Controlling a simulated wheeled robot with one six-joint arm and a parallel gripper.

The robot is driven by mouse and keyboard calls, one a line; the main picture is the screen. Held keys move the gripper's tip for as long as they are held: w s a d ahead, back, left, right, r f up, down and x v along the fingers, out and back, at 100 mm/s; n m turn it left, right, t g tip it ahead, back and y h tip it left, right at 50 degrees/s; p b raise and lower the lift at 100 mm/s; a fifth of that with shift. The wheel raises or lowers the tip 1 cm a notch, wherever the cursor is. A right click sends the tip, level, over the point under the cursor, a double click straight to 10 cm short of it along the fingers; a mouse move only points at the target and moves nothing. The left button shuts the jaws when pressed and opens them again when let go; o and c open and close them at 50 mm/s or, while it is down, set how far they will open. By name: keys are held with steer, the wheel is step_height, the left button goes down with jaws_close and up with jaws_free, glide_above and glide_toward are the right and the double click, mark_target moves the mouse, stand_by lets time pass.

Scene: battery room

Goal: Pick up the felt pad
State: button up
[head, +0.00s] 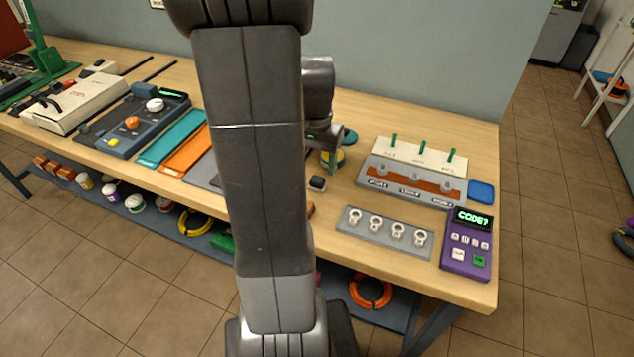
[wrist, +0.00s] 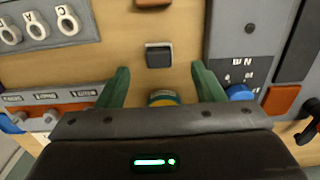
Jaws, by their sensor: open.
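A small dark grey block with a paler rim, which looks like the felt pad (wrist: 158,55), lies on the bare wood of the bench. It also shows in the head view (head: 317,184), just right of my arm. My gripper (wrist: 158,75) is open, with its two green fingers spread wide. In the wrist view the pad appears beyond the fingertips, centred between them, and nothing is held. A yellow and teal round thing (wrist: 163,98) shows between the fingers nearer the palm, partly hidden by the gripper body.
A grey plate with several white rings (head: 384,232) and a purple keypad (head: 467,243) are to the right. A slotted grey tray (head: 412,185) stands behind them. A brown piece (wrist: 153,2) lies just past the pad. My arm hides the bench's middle.

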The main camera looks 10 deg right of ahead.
mark_target(317, 179)
steer(key=shift+w+d+f, duration=0.1)
steer(key=shift+d+f, duration=0.05)
steer(key=shift+f, duration=1.45)
steer(key=shift+w+d+f, duration=0.1)
steer(key=shift+f, duration=1.5)
steer(key=c, duration=1.1)
